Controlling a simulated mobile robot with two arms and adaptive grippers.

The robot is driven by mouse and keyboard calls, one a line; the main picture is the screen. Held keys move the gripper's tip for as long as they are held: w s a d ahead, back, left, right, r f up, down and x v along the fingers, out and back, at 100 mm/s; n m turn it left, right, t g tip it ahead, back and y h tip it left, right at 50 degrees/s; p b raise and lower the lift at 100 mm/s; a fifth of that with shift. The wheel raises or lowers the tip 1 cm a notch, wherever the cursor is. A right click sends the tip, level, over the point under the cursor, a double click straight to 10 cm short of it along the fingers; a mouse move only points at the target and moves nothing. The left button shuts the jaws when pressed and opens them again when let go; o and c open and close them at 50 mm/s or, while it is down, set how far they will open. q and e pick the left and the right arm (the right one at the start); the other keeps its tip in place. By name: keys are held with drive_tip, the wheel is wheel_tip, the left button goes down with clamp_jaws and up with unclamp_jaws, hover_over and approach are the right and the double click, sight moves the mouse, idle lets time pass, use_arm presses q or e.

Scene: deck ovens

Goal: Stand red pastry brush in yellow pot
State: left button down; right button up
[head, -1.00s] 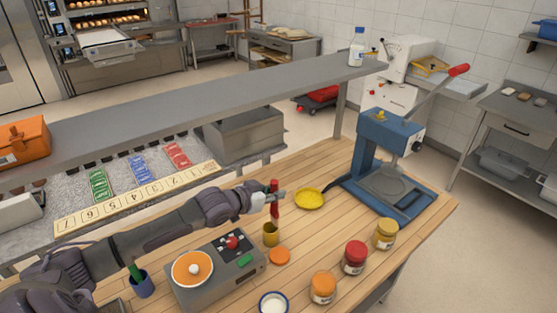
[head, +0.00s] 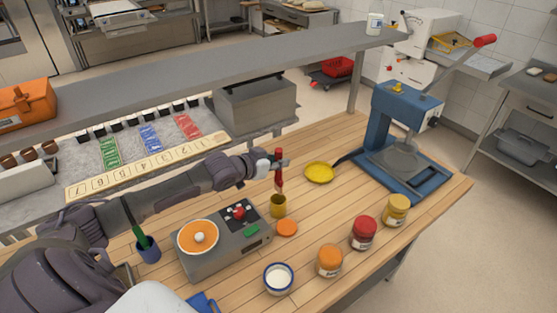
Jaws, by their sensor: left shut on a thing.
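The red pastry brush (head: 279,181) is upright in my left gripper (head: 281,164), which is shut on its upper part. The yellow pot (head: 278,207) stands on the wooden worktop directly below the brush. The brush's lower end is at the pot's mouth. I cannot tell from this view whether its tip is just above the rim or a little inside. My right gripper is not in view.
Close by are an orange disc (head: 287,228), a grey scale (head: 222,243) and a yellow dish (head: 319,173). A blue press (head: 392,150), several jars (head: 363,233) and a white-filled bowl (head: 278,278) stand to the right and front. A steel shelf (head: 190,78) runs behind.

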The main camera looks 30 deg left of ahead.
sight(276, 180)
use_arm(q)
drive_tip(key=shift+f+b, duration=0.65)
drive_tip(key=shift+f, duration=0.25)
drive_tip(key=shift+f+b, duration=1.6)
drive_tip(key=shift+f, duration=1.3)
drive_tip(key=c, duration=0.9)
unclamp_jaws()
drive_tip(key=shift+c, duration=0.2)
drive_tip(key=shift+s, duration=0.15)
drive_tip(key=v, duration=1.1)
drive_tip(key=shift+s+r, duration=0.3)
drive_tip(key=shift+s, duration=0.05)
drive_tip(key=shift+a, duration=0.1)
